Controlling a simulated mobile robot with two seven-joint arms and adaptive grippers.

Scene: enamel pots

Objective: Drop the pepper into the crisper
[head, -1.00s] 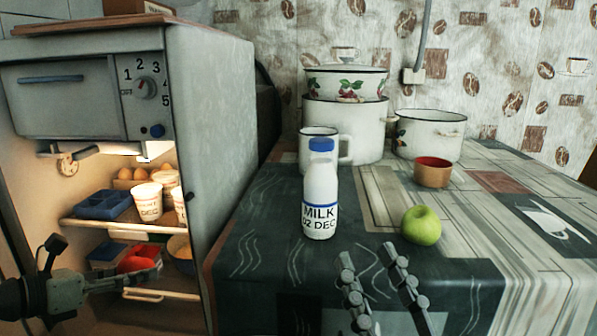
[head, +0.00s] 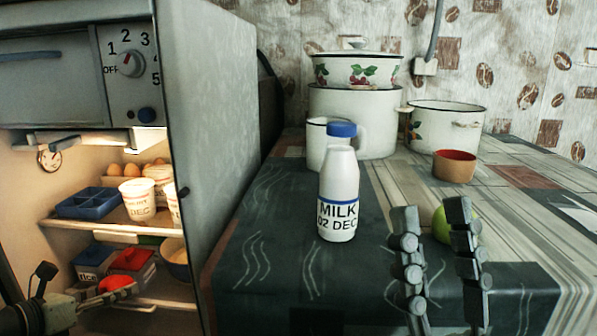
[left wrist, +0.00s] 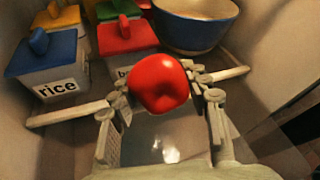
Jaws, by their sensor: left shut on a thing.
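The red pepper (left wrist: 160,83) is held between the fingers of my left gripper (left wrist: 163,92) in the left wrist view. In the head view the pepper (head: 115,284) is a small red shape at the tip of my left gripper (head: 98,296), inside the open fridge at lower left. It is in front of the lower shelf's boxes. A pale surface with a bright glint (left wrist: 165,150) lies below the pepper; I cannot tell for sure whether it is the crisper. My right gripper (head: 432,212) is open and empty above the table's front.
A rice box (left wrist: 58,77), a red-lidded box (left wrist: 127,45) and a blue bowl (left wrist: 193,30) stand on the fridge shelf beyond the pepper. A milk bottle (head: 339,190) stands on the table. A green apple (head: 441,224) is partly hidden behind my right gripper.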

